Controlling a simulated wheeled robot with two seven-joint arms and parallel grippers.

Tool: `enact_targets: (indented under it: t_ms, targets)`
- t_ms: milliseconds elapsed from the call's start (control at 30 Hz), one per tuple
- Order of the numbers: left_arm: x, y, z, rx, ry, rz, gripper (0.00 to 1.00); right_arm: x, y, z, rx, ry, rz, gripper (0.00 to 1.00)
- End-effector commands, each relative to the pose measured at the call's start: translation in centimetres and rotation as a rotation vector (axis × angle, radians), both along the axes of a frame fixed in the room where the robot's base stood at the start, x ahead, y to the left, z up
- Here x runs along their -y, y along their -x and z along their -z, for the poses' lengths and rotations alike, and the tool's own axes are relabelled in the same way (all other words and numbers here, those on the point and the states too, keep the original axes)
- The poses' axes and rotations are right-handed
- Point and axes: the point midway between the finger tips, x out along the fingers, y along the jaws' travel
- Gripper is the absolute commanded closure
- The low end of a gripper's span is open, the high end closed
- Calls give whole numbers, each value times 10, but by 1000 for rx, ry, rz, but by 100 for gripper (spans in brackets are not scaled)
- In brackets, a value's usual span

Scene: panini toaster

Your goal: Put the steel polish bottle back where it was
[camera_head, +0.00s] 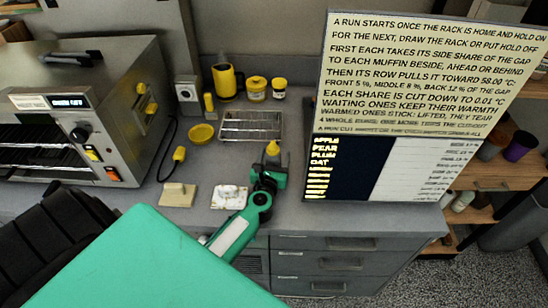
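A small yellow bottle (273,149) stands out near the middle of the grey counter. Its label is too small to read, so I cannot tell for sure that it is the steel polish bottle. My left gripper (270,167), black and green, is right at the bottle, and its dark fingers hide the bottle's lower part. I cannot tell whether the fingers touch the bottle or whether it is off the counter. My green arm link covers the lower left of the view. My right gripper is not in view.
A wire rack (250,125) lies behind the gripper, with a yellow bowl (202,134) to its left. A yellow mug (226,82) and jars (257,88) stand behind. The toaster (130,115) is left. A large text board (420,75) blocks the right.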

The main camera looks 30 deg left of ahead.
Motion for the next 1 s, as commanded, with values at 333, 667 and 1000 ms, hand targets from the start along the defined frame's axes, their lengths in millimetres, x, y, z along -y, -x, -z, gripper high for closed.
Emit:
enact_targets:
  t_ms: [333,667,1000]
  targets:
    - [22,53,2,-1,2,0,34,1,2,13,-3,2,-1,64]
    - [42,101,0,-1,0,0,34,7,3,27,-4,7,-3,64]
    - [46,111,-2,1,0,0,34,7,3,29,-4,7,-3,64]
